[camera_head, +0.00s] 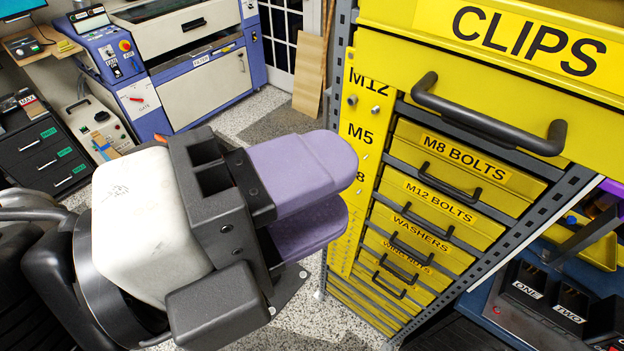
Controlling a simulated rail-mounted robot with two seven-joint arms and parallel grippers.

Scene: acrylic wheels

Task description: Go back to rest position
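My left gripper (346,196) comes in from the left, with a white and dark grey body and two purple fingers. The fingers point right, one above the other in the picture, toward the yellow drawer cabinet. The upper finger partly covers the lower one, so I cannot tell how much gap is between them. No object shows at the fingertips. My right gripper is not in view.
The yellow drawer cabinet (362,195) with black handles fills the right; its CLIPS drawer (480,85) is nearest. Black holders (530,290) marked ONE and TWO sit lower right. A blue and white machine (205,80) and dark drawers (45,155) stand behind. Speckled floor (245,108) shows between.

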